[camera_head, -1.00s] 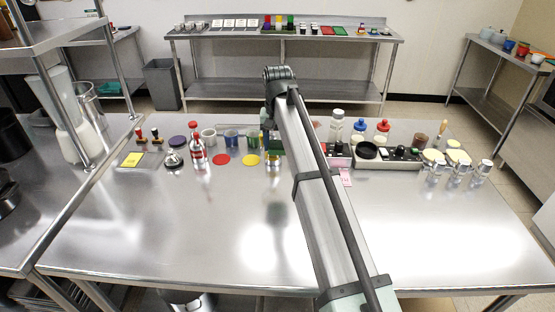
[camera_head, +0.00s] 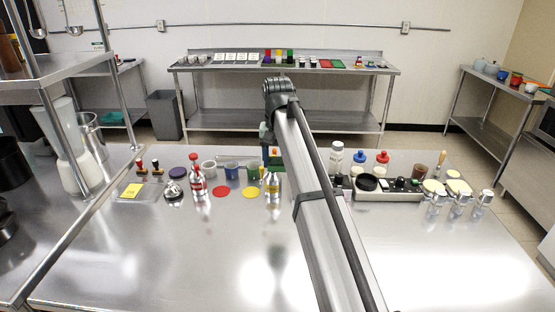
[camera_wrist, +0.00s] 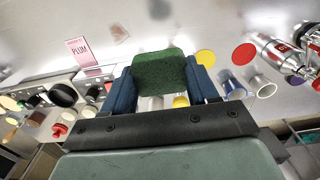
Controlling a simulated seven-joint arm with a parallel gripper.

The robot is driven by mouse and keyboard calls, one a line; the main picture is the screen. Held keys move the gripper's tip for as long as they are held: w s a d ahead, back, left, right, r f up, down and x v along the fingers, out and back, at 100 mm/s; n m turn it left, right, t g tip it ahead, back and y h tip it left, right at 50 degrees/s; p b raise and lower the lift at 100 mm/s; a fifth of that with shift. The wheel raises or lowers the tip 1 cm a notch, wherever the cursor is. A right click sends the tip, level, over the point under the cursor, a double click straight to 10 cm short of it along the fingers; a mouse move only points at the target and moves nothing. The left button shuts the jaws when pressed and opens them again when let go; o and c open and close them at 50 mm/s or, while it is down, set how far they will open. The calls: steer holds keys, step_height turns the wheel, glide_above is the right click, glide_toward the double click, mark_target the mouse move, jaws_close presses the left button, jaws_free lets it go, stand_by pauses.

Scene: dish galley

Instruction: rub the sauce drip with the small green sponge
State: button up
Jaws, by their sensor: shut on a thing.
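The small green sponge (camera_wrist: 160,72) is held between the two blue fingers of my gripper (camera_wrist: 163,80) in the wrist view. My gripper is shut on it, and the sponge sticks out past the fingertips above the steel table. A faint brownish smudge (camera_wrist: 119,33) lies on the table left of and beyond the sponge; I cannot tell if it is the sauce drip. The sponge appears apart from this smudge. In the head view my arm hides much of the gripper and the table behind it.
A pink card marked PLUM (camera_wrist: 83,53) lies near the smudge. The front table is clear.

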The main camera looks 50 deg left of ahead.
steer(key=w+d+f, duration=0.1)
steer(key=f, duration=0.2)
steer(key=w+d+f, duration=0.2)
steer(key=f, duration=0.1)
steer(key=w+d+f, duration=0.1)
steer(key=d+f, duration=0.1)
steer(key=f, duration=0.2)
steer(key=shift+w+d, duration=0.25)
steer(key=shift+w, duration=0.05)
steer(key=shift+c, duration=0.2)
steer(key=shift+f, duration=3.35)
steer(key=shift+w+d+f, duration=0.3)
steer(key=shift+w+f, duration=0.05)
steer(key=shift+f, duration=0.15)
steer(key=shift+w+d+f, duration=0.15)
steer(key=shift+w+d, duration=0.35)
steer(key=shift+d, duration=0.05)
steer(key=shift+w+d, duration=0.5)
steer(key=shift+w, duration=0.05)
steer(key=shift+s+a, duration=1.2)
steer(key=shift+a, duration=0.05)
steer(key=shift+s+a, duration=0.15)
steer(key=shift+s, duration=0.05)
step_height(320, 180, up, 8)
steer(key=shift+r, duration=0.1)
